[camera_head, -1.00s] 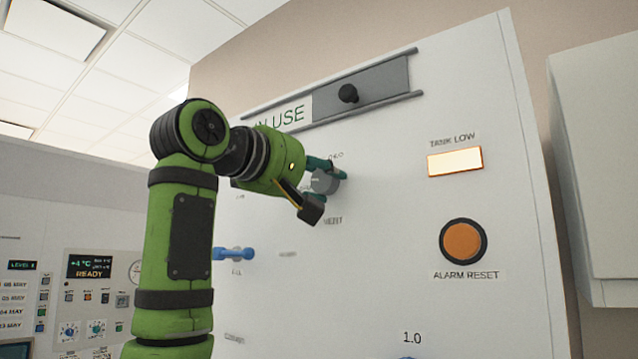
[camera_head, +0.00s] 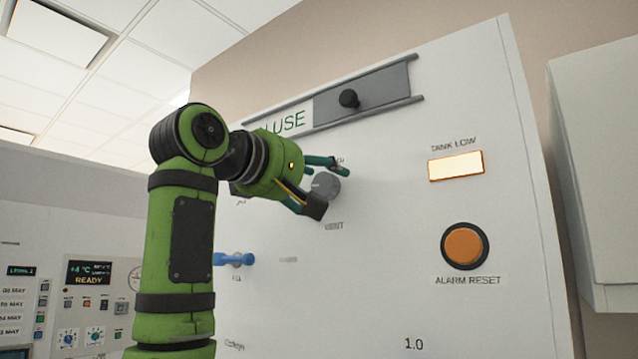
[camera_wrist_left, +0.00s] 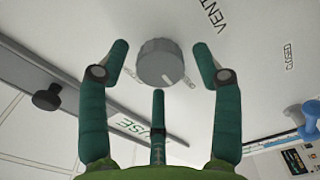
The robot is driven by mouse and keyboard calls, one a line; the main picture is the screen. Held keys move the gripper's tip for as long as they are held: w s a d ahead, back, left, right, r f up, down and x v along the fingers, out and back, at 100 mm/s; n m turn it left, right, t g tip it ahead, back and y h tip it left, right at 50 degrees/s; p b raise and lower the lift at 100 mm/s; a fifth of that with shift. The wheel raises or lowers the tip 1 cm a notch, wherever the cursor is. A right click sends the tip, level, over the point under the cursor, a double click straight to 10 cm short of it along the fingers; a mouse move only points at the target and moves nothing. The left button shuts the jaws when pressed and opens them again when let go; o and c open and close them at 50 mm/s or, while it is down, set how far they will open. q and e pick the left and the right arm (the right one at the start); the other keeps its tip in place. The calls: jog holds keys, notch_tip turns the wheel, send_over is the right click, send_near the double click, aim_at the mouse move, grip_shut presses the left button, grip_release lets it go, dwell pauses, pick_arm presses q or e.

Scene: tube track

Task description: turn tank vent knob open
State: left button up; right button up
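The vent knob (camera_head: 326,187) is a round grey knob on the white panel, with the partly hidden label "VENT" below it. In the left wrist view the knob (camera_wrist_left: 160,62) sits ahead of and between the spread green fingers, with a visible gap on both sides. My left gripper (camera_head: 330,182) is open at the knob and partly hides it. It also shows in the left wrist view (camera_wrist_left: 160,70), with a third finger below the knob. My right gripper is not in view.
Above the knob is a sliding sign in rails with a black knob (camera_head: 348,98). A blue handle (camera_head: 234,259) is at lower left. A lit "TANK LOW" lamp (camera_head: 455,166) and an orange alarm reset button (camera_head: 465,246) are at right. The panel between is clear.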

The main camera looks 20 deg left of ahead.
pick_arm(q)
jog(key=shift+w+f, duration=0.1)
jog(key=shift+f, duration=0.05)
jog(key=shift+s, duration=0.4)
jog(key=v, duration=1.1)
jog(key=shift+a, duration=0.2)
jog(key=shift+s, duration=0.1)
